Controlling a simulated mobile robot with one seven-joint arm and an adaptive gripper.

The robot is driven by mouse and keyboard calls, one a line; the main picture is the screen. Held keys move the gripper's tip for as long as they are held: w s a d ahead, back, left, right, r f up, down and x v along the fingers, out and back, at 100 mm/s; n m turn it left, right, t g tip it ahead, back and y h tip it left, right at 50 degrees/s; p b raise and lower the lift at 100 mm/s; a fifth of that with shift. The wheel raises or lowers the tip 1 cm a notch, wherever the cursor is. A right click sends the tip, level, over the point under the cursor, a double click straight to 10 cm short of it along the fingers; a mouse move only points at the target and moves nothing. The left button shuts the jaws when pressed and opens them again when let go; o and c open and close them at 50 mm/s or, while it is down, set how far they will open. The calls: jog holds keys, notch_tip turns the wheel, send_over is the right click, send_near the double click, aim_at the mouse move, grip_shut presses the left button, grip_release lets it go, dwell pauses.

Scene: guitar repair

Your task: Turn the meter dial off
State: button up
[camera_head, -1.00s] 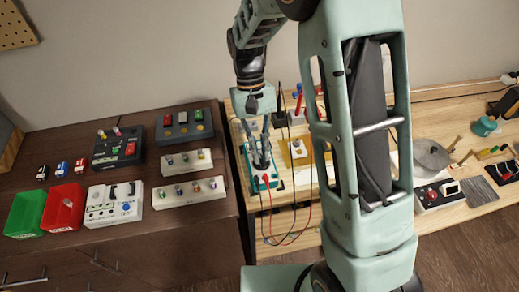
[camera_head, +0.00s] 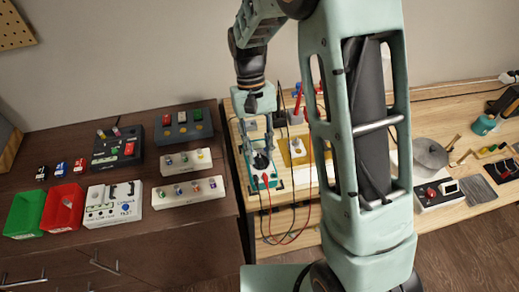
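The meter (camera_head: 264,182) is a teal-edged multimeter lying on the light wooden bench, with a dark round dial (camera_head: 260,161) on its face. Red and black leads run from its lower end over the bench's front edge. My gripper (camera_head: 258,150) points down over the meter, its two fingers spread apart on either side of the dial with nothing held between them. The dial's pointer setting is too small to read, and I cannot tell whether the fingertips touch the meter.
My arm hides part of the bench to the right of the meter. A red-handled tool (camera_head: 298,98) stands behind it. On the dark cabinet at left are several control boxes, a green bin (camera_head: 24,212) and a red bin (camera_head: 62,208).

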jog(key=v, duration=1.2)
jog(key=shift+w, duration=0.1)
